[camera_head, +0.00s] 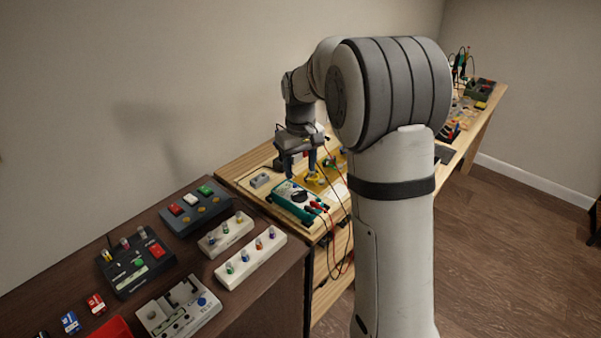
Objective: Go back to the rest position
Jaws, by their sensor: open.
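My gripper (299,167) is open and points down over the light wooden bench (232,172). It hangs just above and behind a teal multimeter (296,200) with red and black leads. I see nothing between its fingers, though the view is small. My arm reaches up from its column on the right, bends at the top and extends back over the bench. It hides part of the bench behind it.
A dark table (70,285) at the left holds several devices, including a white strip (251,260) with knobs and a dark box (196,210) with coloured switches. A small grey block (260,180) and a yellow item (316,183) lie near the multimeter. Open floor (500,250) is at the right.

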